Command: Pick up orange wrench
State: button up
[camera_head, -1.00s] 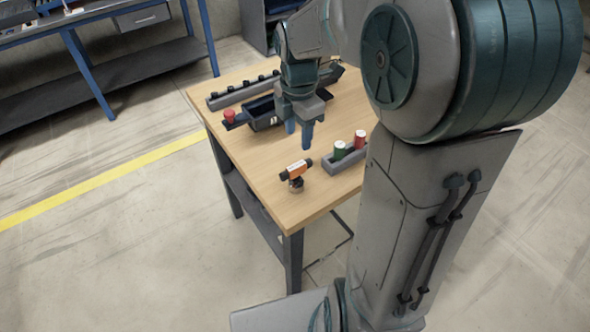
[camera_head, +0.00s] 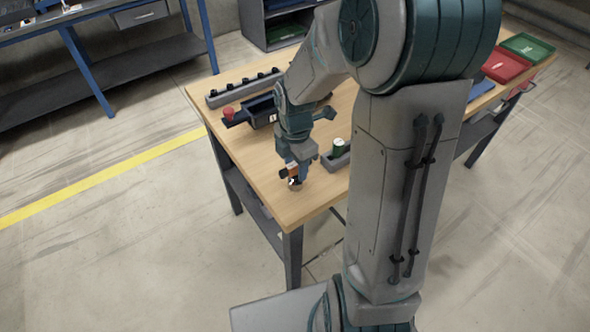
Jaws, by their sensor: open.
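The orange wrench (camera_head: 293,170) is a small orange and black power tool standing near the front left edge of the wooden table (camera_head: 262,185). Only part of it shows, with its dark end sticking out to the left and its dark base below. My gripper (camera_head: 293,178) is right at the tool, with its fingers pointing down and partly covering it. The jaws are open. I cannot tell whether the fingers touch the tool.
A dark bin (camera_head: 262,112), a red button (camera_head: 228,112) and a grey rail (camera_head: 243,89) are farther back. Red (camera_head: 505,66) and green (camera_head: 528,47) trays lie far right.

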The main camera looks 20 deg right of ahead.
jog(key=shift+f, duration=0.25)
dwell(0.4)
grip_shut()
